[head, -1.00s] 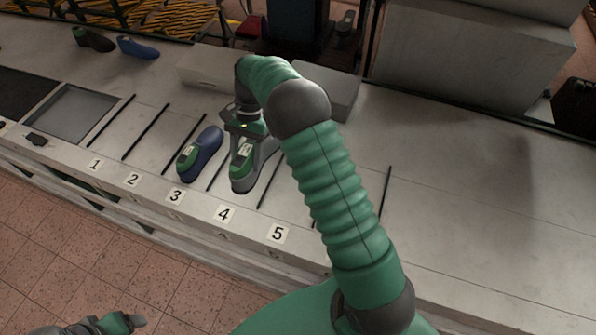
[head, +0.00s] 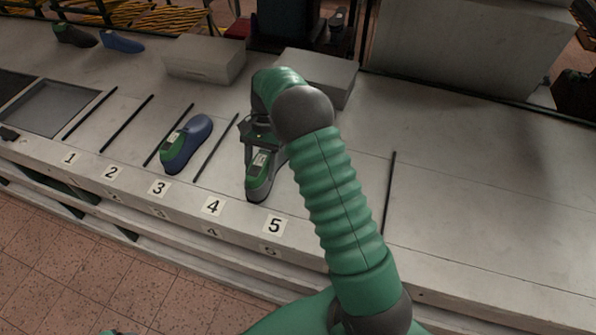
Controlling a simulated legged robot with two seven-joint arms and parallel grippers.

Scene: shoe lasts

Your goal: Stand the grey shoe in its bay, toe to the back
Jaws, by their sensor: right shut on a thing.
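The grey shoe (head: 252,194), with a green top and a white label, hangs from my right gripper (head: 261,145), which is shut on it. Its heel end faces the front edge and its toe end points to the back, partly hidden by the gripper and arm. In the picture it covers the place between bays 4 and 5, left of and behind the number 5 label (head: 274,225). I cannot tell whether it touches the bench. Only a sliver of my left gripper shows at the bottom edge.
A blue shoe (head: 194,141) stands in bay 3, toe to the back. Thin black dividers (head: 215,149) part the bays. Two pale boxes (head: 204,60) (head: 322,75) stand behind. Two more shoes (head: 122,42) lie at the back left. The bench at right is clear.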

